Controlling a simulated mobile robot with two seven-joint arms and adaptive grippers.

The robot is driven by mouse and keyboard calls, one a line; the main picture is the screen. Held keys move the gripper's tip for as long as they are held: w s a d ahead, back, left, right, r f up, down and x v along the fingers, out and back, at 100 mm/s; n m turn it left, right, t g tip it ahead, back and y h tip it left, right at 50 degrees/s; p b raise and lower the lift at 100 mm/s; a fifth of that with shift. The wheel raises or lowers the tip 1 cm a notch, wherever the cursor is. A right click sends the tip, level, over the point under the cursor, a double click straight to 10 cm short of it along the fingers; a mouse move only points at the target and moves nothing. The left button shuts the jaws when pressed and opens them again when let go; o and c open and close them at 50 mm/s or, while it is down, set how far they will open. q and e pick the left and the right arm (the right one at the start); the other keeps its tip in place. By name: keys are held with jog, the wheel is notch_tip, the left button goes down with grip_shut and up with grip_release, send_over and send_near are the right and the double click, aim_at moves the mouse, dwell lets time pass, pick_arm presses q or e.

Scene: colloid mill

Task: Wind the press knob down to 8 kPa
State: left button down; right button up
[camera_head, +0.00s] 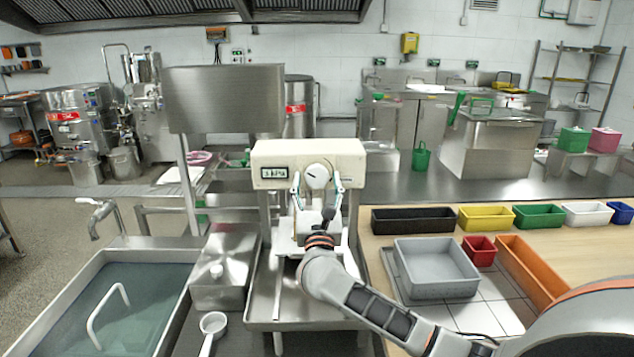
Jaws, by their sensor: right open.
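The press (268,152) is a cream machine standing upright on a steel tray in the middle. Its round white knob (318,176) with a dark mark is on the front face. The small display (275,173) left of the knob shows a digit and a unit, too small to read surely. My right gripper (318,184) is open in front of the press, one finger on each side of the knob. I cannot tell whether the fingers touch it. The gripper body hides the lower middle of the press. My left gripper is not in view.
A sink (130,300) with a tap is at the left, beside a steel box (225,250) and a white ladle (212,325). At the right, a grey bin (435,283), an orange tray (531,270) and several coloured bins stand on the wooden counter (385,248).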

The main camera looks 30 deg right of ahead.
jog(key=c, duration=1.1)
